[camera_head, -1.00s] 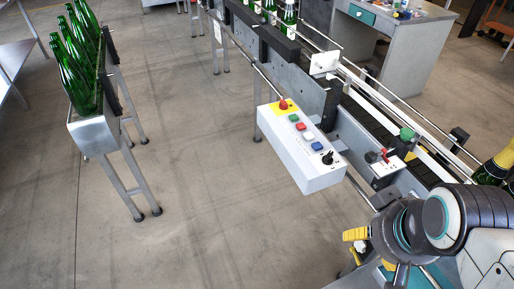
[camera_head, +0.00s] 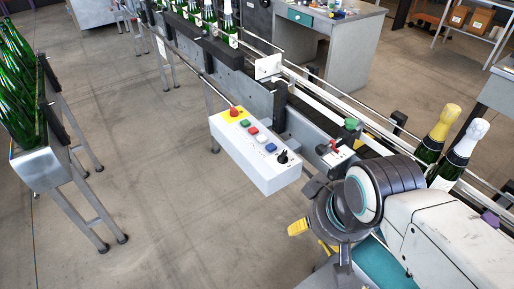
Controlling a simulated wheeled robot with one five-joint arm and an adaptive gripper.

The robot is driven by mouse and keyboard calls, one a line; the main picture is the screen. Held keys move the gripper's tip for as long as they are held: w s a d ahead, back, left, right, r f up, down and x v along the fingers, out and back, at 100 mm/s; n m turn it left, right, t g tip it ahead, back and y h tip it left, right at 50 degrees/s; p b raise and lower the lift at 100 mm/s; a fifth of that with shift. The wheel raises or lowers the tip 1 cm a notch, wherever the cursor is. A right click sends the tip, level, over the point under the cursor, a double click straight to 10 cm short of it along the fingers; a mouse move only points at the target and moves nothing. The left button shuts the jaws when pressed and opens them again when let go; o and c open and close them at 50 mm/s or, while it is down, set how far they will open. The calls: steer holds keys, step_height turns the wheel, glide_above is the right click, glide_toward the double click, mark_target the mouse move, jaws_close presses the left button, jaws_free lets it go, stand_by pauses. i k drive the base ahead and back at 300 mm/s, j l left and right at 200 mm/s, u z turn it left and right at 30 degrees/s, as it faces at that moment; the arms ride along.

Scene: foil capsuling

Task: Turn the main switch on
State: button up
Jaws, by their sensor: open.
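A white control box (camera_head: 258,168) is mounted on the near side of the conveyor. Its sloped top carries a red mushroom button on a yellow plate (camera_head: 234,113), several coloured push buttons and a black rotary knob (camera_head: 283,157) at the near right end. A smaller white unit with a red lever (camera_head: 334,148) sits on the conveyor side, to the right of the box. I cannot read which is labelled the main switch. My gripper (camera_head: 312,238), with yellow finger parts, is open, below and slightly right of the knob, apart from the box. My arm partly hides the conveyor.
The conveyor (camera_head: 300,112) runs from back left to lower right, with guide rails and green bottles. Two foil-topped bottles (camera_head: 440,132) stand behind my arm. A bottle rack (camera_head: 42,165) stands at left. The floor left of the box is clear.

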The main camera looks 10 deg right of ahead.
mark_target(235, 114)
steer(key=i+j+u, duration=0.2)
steer(key=j, duration=0.2)
steer(key=j+u, duration=0.15)
steer(key=j, duration=0.25)
steer(key=i+j+u, duration=0.2)
steer(key=j, duration=0.15)
steer(key=i+u, duration=0.4)
steer(key=i, duration=0.15)
steer(key=i+l+u, duration=0.15)
steer(key=i+u, duration=0.3)
steer(key=i+l+u, duration=0.15)
steer(key=l, duration=0.2)
steer(key=i+l+u, duration=0.15)
steer(key=l, duration=0.2)
steer(key=l+u, duration=0.15)
steer(key=l, duration=0.15)
